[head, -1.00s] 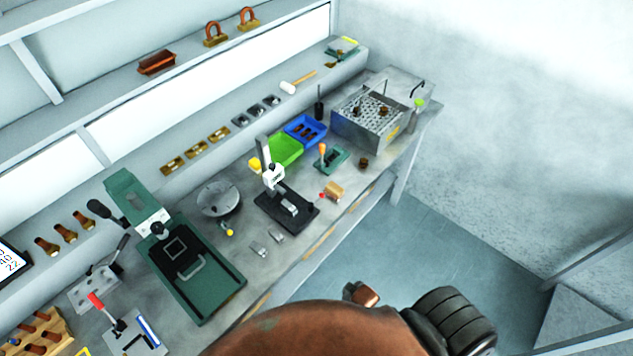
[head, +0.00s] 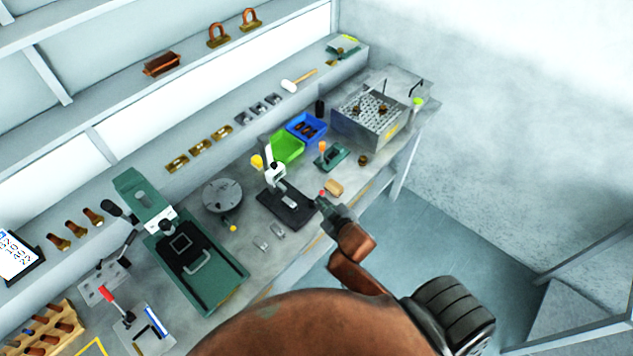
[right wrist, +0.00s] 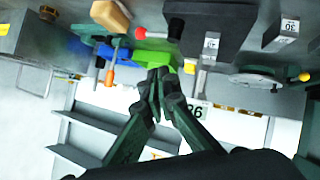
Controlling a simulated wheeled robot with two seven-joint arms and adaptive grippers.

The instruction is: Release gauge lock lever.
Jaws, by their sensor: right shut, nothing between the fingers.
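The gauge stand has a white head (head: 275,173) and a black base (head: 284,211) in the middle of the bench. A small red knob (head: 322,193) shows at the right end of the base; I take it for the lock lever's end. In the right wrist view the red knob (right wrist: 140,33) sits near the black base (right wrist: 205,20). My right gripper (head: 324,203) is just in front of the knob, by the bench's front edge. In the right wrist view its fingers (right wrist: 160,76) are together and empty, apart from the knob. My left gripper is out of view.
A tan block (head: 334,187) lies close beside the red knob. A green fixture with an orange-handled lever (head: 323,147), a green bin (head: 287,148) and a blue bin (head: 306,127) stand behind. Small metal blocks (head: 262,243) lie to the left. Floor is clear in front.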

